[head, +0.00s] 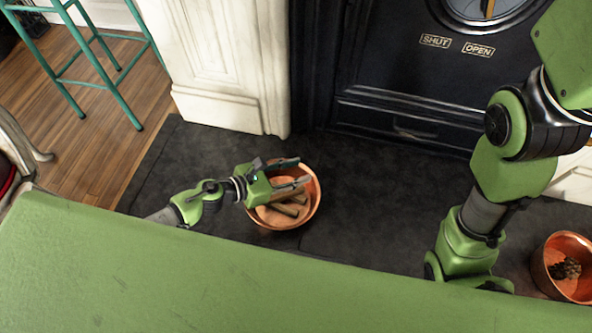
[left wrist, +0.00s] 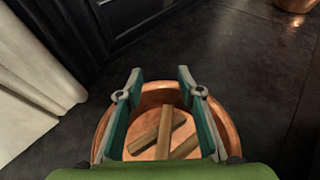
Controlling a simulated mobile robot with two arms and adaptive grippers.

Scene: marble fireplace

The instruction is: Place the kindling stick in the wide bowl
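A round copper bowl (head: 314,205) stands on the dark hearth in the head view, and its far wall shows in the left wrist view (left wrist: 160,97). Wooden kindling sticks (head: 287,209) lie crossed in it; they also show in the left wrist view (left wrist: 165,132). My left gripper (head: 302,171) is over this bowl. Its fingers are apart in the left wrist view (left wrist: 160,74), with no stick between the tips. The near side of the bowl is partly hidden by my gripper. My right arm is at the right, but its gripper is out of view.
Another copper bowl (head: 547,279) with a pine cone (head: 565,269) stands at the right edge, partly cut off. The black stove front (head: 400,110) and white surround (head: 215,80) border the hearth. Dark floor (head: 370,200) between the bowls is clear. A teal stool (head: 90,80) stands at upper left.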

